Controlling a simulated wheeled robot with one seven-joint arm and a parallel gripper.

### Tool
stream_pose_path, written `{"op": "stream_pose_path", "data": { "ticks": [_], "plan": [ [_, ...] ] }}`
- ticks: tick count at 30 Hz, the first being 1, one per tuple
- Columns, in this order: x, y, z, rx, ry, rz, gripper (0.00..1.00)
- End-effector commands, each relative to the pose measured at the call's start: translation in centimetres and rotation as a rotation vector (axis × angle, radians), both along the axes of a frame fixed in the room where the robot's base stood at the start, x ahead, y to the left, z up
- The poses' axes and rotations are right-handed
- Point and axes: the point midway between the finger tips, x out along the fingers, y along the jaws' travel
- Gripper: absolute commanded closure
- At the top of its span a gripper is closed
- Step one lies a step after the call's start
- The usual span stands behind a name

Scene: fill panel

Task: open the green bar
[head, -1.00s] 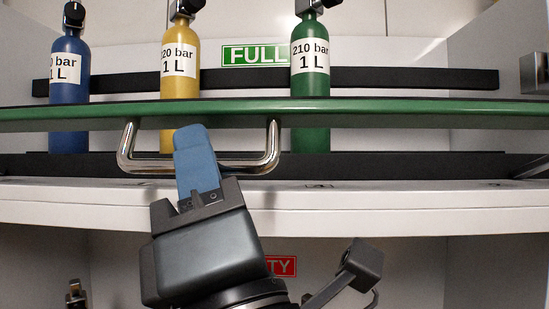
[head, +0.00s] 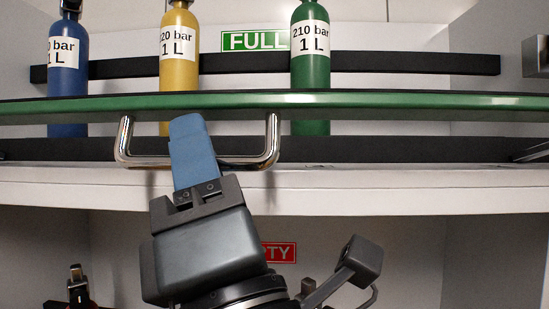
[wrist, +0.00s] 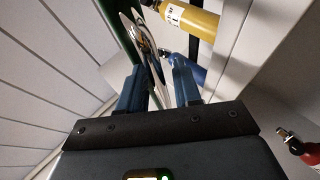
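The green bar (head: 400,101) runs across the front of the upper shelf and crosses in front of the bottles. A shiny metal handle (head: 245,163) hangs below it. My gripper (head: 190,120) is at the left half of the handle, with a blue finger overlapping the handle's lower rail in the head view. In the wrist view, my gripper's two blue fingers (wrist: 158,82) stand apart, with shiny metal of the handle (wrist: 148,47) showing between and beyond them. The green bar (wrist: 122,22) also shows there. I cannot tell whether either finger touches the handle.
A white shelf edge (head: 400,190) lies below. A partly hidden red sign (head: 280,252) and a small bottle top (head: 77,285) show on the lower level.

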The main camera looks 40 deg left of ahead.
Motion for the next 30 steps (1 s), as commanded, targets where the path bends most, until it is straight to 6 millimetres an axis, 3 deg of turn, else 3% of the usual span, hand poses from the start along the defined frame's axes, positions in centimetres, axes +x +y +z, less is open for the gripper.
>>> {"op": "stream_pose_path", "data": {
  "ticks": [11, 30],
  "plan": [
    [-0.2, -0.4, -0.2, 0.003, -0.005, -0.001, 0.61],
    [-2.1, -4.6, -4.9, 0.004, -0.005, 0.0, 0.61]
  ]
}}
